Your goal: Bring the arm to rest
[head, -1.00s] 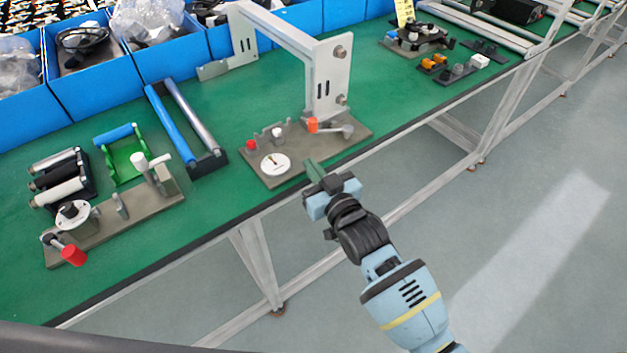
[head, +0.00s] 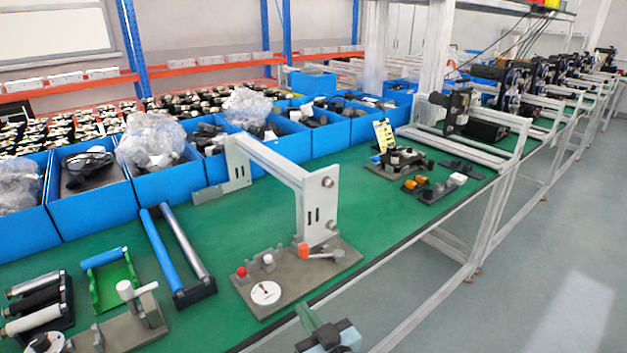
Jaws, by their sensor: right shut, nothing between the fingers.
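My right gripper (head: 318,328) shows at the bottom edge of the head view, just off the front edge of the green bench (head: 370,218). Its greenish fingers are shut with nothing between them. The fingers are in front of the grey fixture plate (head: 290,290), which carries a white dial (head: 265,293), an orange-red part and a tall grey bracket (head: 318,205). The rest of my right arm is cut off below the picture. My left gripper is out of view.
Blue bins (head: 96,213) with bagged and dark parts line the back of the bench. A roller stand (head: 197,290) and a green cradle (head: 110,283) stand at the left. Small fixtures (head: 402,160) stand farther right. The floor (head: 520,290) at the right is clear.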

